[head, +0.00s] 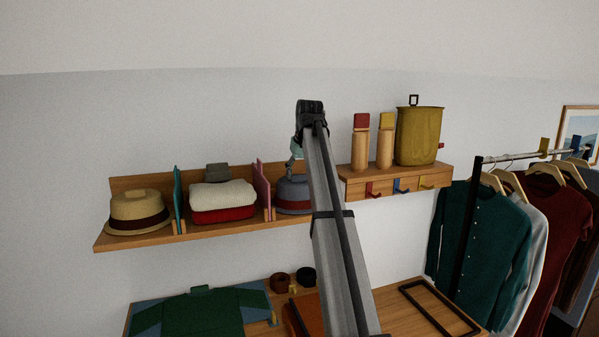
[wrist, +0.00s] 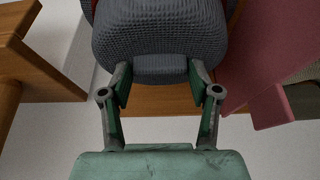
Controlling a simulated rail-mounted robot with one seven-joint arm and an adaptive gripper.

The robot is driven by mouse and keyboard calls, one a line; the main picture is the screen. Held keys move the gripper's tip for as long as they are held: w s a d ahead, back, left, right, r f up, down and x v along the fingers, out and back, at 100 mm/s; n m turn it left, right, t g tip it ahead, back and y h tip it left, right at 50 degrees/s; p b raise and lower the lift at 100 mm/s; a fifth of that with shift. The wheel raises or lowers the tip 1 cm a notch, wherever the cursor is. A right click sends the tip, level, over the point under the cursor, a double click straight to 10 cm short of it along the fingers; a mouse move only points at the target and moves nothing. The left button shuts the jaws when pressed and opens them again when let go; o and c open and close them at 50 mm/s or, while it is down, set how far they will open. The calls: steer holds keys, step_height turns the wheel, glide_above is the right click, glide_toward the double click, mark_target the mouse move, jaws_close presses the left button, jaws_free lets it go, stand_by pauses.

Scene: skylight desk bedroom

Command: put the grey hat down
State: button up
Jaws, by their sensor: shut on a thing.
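The grey hat (head: 293,188), with a dark red band, is at the right end of the long wooden shelf (head: 130,243), right of the pink divider (head: 262,188). My arm hides its right side. In the wrist view the woven grey crown (wrist: 160,40) fills the top middle, with part of the red band showing. In the head view my gripper (head: 296,155) is above the hat, partly hidden by my arm. I cannot tell whether the brim touches the shelf.
Left along the shelf are a teal divider (head: 177,200), folded cloths (head: 222,195) and a straw hat (head: 138,208). A higher shelf (head: 395,182) with bottles and a yellow bin (head: 419,135) stands close on the right. The pink divider (wrist: 250,60) is near my gripper in the wrist view.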

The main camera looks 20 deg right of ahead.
steer(key=o, duration=1.6)
steer(key=b+v, duration=0.3)
steer(key=v, duration=0.9)
steer(key=shift+r, duration=0.2)
